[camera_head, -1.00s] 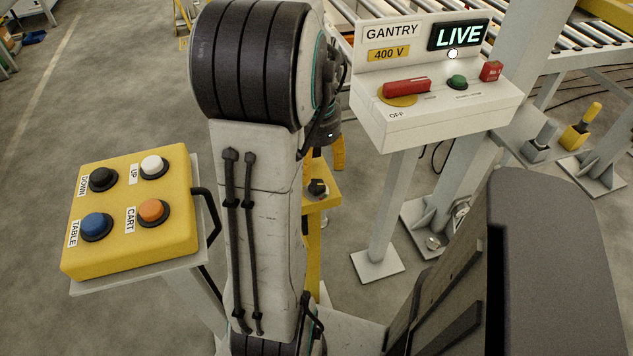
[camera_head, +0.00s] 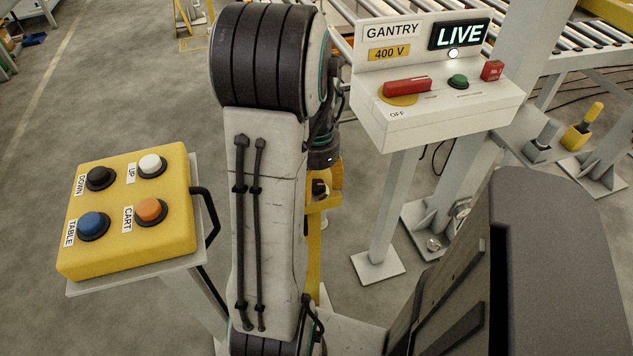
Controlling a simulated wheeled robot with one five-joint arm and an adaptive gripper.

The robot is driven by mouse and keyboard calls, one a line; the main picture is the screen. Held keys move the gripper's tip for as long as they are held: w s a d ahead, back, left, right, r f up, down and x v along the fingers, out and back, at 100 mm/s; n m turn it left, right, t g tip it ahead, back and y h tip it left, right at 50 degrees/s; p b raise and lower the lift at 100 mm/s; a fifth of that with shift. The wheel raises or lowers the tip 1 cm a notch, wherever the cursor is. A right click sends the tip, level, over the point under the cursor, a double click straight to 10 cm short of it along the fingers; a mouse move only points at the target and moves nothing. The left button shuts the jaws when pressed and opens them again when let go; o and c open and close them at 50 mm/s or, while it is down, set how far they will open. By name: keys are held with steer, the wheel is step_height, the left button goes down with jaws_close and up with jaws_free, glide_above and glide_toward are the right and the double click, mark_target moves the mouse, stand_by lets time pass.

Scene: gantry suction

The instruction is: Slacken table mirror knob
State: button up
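A small dark knob (camera_head: 319,188) shows on a yellow stand (camera_head: 314,235), in the narrow gap just right of my arm. My arm hides most of that stand, and I see no mirror. The dark end of my arm, at my gripper (camera_head: 325,160), hangs just above the knob in the picture. A yellow piece shows below it at the right; I cannot tell whether it is a finger or part of the stand. The fingertips are not clearly visible, nor whether they touch the knob.
A yellow button box (camera_head: 128,212) with UP, DOWN, TABLE and CART buttons stands at left. A white gantry panel (camera_head: 435,115) at right reads LIVE and 400 V, with a red handle (camera_head: 407,86) and green button. Roller conveyors (camera_head: 535,50) lie behind. Open floor lies at far left.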

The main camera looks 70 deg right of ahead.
steer(key=c, duration=1.1)
steer(key=shift+c, duration=0.2)
steer(key=shift+n, duration=0.3)
steer(key=n, duration=0.2)
steer(key=shift+n, duration=0.3)
steer(key=shift+a+f+n, duration=0.1)
steer(key=shift+n, duration=1.7)
steer(key=o, duration=1.2)
